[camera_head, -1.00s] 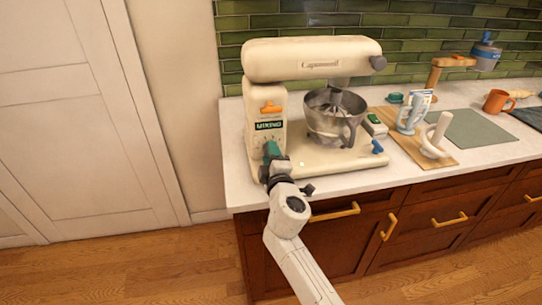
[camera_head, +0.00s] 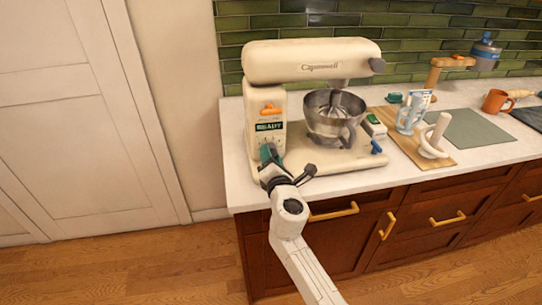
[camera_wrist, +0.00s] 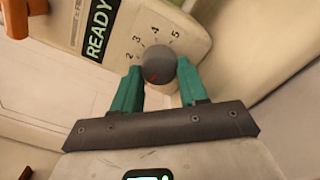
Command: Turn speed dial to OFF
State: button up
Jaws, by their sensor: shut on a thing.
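The cream stand mixer (camera_head: 315,60) stands on the white counter. The grey round speed dial (camera_wrist: 158,62) shows in the wrist view, with a red mark at its lower left edge. Numbers 2 to 5 are printed on the panel around it. The lit display (camera_wrist: 98,30) beside it reads READY. My gripper (camera_wrist: 160,78) has its teal fingers on both sides of the dial and is shut on it. In the head view my gripper (camera_head: 268,155) is at the mixer's front panel and hides the dial.
A steel bowl (camera_head: 334,118) sits under the mixer head. An orange lever (camera_head: 271,109) sticks out above the display. A wooden board (camera_head: 420,140) with pale utensils lies to the right.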

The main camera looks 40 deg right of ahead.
jog(key=shift+f+n, duration=0.2)
jog(key=shift+n, duration=1.4)
jog(key=shift+p, duration=0.3)
jog(key=o, duration=1)
jog(key=shift+r, duration=0.1)
jog(key=shift+o, duration=0.2)
jog(key=shift+s, duration=0.1)
jog(key=v, duration=1)
jog(key=shift+s+a, duration=0.25)
jog(key=shift+a, duration=0.05)
